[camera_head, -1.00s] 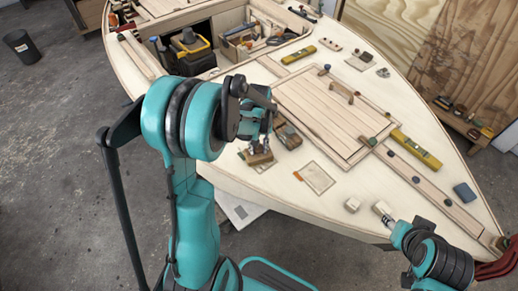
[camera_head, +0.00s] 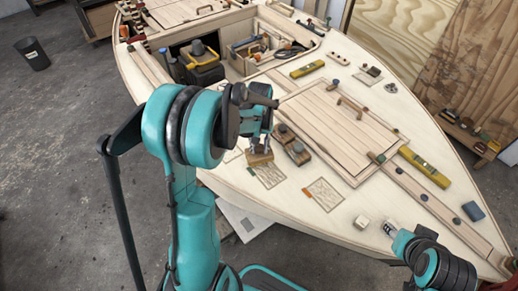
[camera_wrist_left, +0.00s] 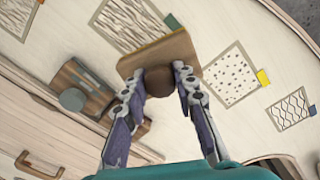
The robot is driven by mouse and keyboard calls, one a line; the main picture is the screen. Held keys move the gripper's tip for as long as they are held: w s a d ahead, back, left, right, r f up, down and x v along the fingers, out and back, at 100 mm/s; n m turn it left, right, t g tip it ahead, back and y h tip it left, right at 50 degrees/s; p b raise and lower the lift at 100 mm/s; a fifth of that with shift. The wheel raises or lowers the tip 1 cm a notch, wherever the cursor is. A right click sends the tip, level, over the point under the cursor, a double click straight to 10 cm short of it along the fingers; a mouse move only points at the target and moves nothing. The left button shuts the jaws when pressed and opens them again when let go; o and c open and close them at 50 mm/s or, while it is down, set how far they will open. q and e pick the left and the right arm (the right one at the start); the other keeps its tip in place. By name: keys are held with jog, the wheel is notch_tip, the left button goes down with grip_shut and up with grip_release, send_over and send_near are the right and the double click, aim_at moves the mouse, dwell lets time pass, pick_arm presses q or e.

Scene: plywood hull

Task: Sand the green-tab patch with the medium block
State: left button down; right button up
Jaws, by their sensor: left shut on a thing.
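My left gripper (camera_wrist_left: 160,85) is shut on the knob of a tan sanding block (camera_wrist_left: 168,52), which also shows in the head view (camera_head: 259,159). The block is over the hull beside a hatched patch with a green-teal tab (camera_wrist_left: 124,22), partly overlapping its near edge in the wrist view. I cannot tell if it touches the wood.
Two other knobbed blocks (camera_wrist_left: 84,90) (camera_wrist_left: 134,123) sit close beside the held one.

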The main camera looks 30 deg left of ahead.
aim_at(259, 147)
pick_arm(q)
jog(key=shift+r, duration=0.55)
jog(key=shift+r+p, duration=1.2)
jog(key=shift+r, duration=0.2)
